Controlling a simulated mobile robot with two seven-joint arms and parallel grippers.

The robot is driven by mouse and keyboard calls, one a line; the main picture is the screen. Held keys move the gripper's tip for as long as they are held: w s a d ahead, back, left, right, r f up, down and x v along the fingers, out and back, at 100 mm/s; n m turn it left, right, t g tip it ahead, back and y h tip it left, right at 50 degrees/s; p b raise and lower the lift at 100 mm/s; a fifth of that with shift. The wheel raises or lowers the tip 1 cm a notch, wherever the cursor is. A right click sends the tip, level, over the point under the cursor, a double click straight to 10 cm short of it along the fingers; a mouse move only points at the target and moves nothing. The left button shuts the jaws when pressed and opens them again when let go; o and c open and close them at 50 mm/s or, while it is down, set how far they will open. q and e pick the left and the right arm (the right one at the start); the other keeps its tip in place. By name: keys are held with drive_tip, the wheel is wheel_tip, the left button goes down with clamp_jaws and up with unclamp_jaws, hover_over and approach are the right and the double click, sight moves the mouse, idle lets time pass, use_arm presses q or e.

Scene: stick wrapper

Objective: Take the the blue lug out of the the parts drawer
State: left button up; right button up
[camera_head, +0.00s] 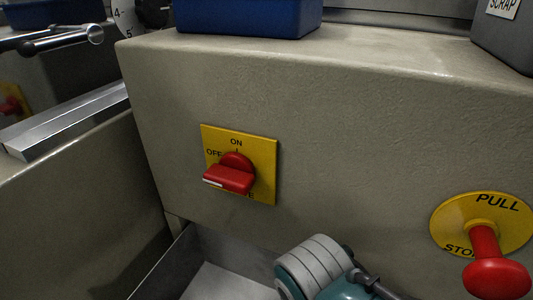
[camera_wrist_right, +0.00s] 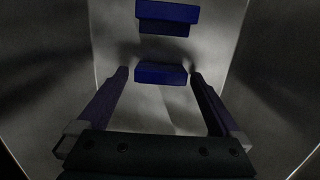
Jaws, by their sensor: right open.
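The parts drawer (camera_head: 205,275) is an open grey metal drawer low in the head view, with part of my arm over its right side. Its bare inside walls (camera_wrist_right: 265,75) fill the dim right wrist view. My right gripper (camera_wrist_right: 159,74) is open, its two dark fingers reaching into the drawer. A small blue block (camera_wrist_right: 160,75), which looks like the blue lug, lies at the gap between the fingertips; I cannot tell whether they touch it. A second blue shape (camera_wrist_right: 167,13) shows above it in the picture. The head view shows neither lug nor gripper. My left gripper is not in view.
A grey machine housing (camera_head: 340,110) rises behind the drawer. It carries a red rotary switch (camera_head: 232,175) on a yellow plate and a red pull-stop knob (camera_head: 495,275). A blue bin (camera_head: 250,18) and a grey scrap box (camera_head: 505,38) stand on top.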

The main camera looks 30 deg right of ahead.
drive_tip(key=shift+f, duration=0.2)
drive_tip(key=shift+c, duration=0.2)
drive_tip(key=c, duration=1.2)
